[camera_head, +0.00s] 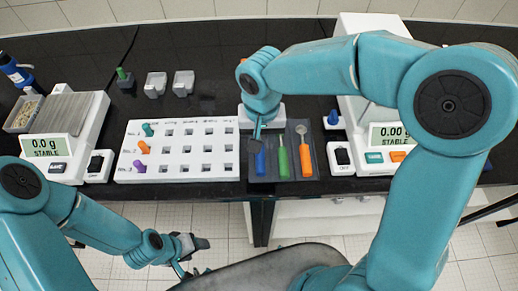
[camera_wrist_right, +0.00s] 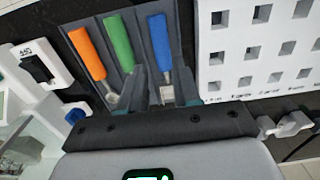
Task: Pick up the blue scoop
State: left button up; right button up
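The blue scoop (camera_head: 260,163) lies in the dark tray (camera_head: 294,172), in the compartment nearest the white peg board. Its blue handle (camera_wrist_right: 160,42) and a bit of its metal end show in the right wrist view. My right gripper (camera_head: 257,133) is over the far part of this compartment. In the right wrist view its two fingers (camera_wrist_right: 168,88) are apart, one on each side of the scoop's metal part; whether they touch it I cannot tell. My left gripper (camera_head: 190,250) hangs low in front of the table, away from the scoop; its finger opening is unclear.
A green scoop (camera_head: 283,162) and an orange scoop (camera_head: 305,160) lie beside the blue one. The white board (camera_head: 190,150) with coloured pegs stands left of the tray. A balance (camera_head: 390,135) stands to the right, another balance (camera_head: 70,115) far left. Grey blocks (camera_head: 155,84) sit behind the board.

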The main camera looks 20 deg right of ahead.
aim_at(260, 157)
jog(key=shift+f, duration=0.65)
jog(key=shift+s+f, duration=0.25)
jog(key=shift+f, duration=0.25)
jog(key=f, duration=0.2)
jog(key=f+p, duration=0.1)
jog(key=f, duration=0.2)
jog(key=shift+w+a, duration=0.1)
jog(key=shift+w, duration=0.1)
jog(key=shift+s, duration=0.1)
jog(key=shift+r, duration=0.1)
grip_shut()
